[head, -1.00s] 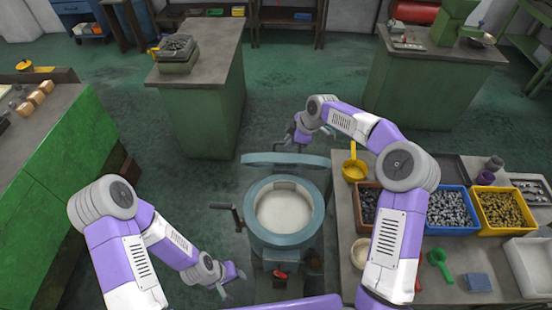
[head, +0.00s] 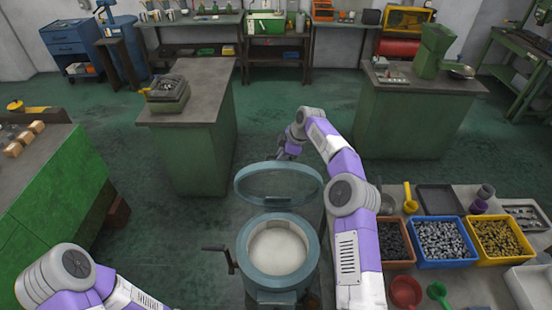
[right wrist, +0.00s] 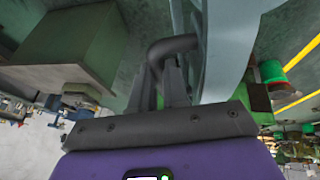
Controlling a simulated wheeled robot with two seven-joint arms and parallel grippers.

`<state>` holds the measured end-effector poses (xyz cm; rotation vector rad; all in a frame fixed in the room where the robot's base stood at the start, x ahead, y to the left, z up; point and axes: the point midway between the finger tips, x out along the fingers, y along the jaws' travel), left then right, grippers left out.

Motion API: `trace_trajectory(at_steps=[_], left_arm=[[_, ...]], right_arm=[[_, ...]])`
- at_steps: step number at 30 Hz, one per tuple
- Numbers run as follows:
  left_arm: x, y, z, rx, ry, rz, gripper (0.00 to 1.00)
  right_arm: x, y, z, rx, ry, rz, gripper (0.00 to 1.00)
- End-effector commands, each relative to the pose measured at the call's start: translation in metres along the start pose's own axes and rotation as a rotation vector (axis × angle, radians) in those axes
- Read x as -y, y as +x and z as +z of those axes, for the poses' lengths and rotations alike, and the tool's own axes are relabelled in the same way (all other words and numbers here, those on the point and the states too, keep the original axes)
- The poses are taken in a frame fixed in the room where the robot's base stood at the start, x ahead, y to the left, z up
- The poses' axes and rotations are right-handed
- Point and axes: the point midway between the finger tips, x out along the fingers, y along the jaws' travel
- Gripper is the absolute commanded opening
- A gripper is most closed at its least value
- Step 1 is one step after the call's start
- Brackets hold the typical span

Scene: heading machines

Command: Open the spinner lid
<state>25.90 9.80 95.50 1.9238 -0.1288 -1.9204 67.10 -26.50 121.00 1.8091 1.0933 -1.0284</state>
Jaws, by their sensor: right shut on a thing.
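The spinner (head: 244,252) is a blue-grey round tub with a pale white inside, at the lower middle of the head view. Its round lid (head: 238,188) stands raised and tilted behind the opening, with a blue-grey rim and a see-through-looking middle. My right gripper (head: 288,152) is at the far upper edge of the lid. In the right wrist view its fingers (right wrist: 172,75) are closed on a dark curved handle (right wrist: 174,45) beside the pale lid rim (right wrist: 222,50). My left arm shows at the lower left, but its gripper is out of the frame.
A dark crank (head: 218,252) sticks out left of the spinner. To the right, a table holds a brown bin (head: 396,262), a blue bin (head: 440,262), a yellow bin (head: 500,260), a red bowl (head: 406,292) and a green scoop (head: 438,292). Open floor lies behind the spinner.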

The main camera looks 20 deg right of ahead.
Motion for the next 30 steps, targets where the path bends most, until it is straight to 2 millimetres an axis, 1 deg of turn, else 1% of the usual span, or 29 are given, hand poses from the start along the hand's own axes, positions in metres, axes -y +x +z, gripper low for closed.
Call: trace_trajectory(at_steps=[1,3,18,19,23,30], left_arm=[[0.0001,0.0004,0.0,0.0,0.0,0.0,0.43],[0.0001,0.0003,0.0,0.0,0.0,0.0,0.43],[0.0001,0.0003,0.0,0.0,0.0,0.0,0.43],[0.0001,0.0003,0.0,0.0,0.0,0.0,0.43],[0.0001,0.0003,0.0,0.0,0.0,0.0,0.43],[0.0,0.0001,0.0,0.0,0.0,0.0,0.43]], right_arm=[[0.0007,0.0055,0.0107,0.016,0.012,-0.008,0.0],[-0.0007,0.0047,0.0126,0.017,0.014,-0.007,0.0],[-0.0017,0.0045,0.0148,0.018,0.017,-0.008,0.0],[-0.0017,0.0046,0.0147,0.018,0.017,-0.009,0.19],[-0.002,0.0038,0.0128,0.015,0.014,-0.007,0.39],[-0.0032,0.0011,0.0093,0.009,0.01,-0.002,0.4]])
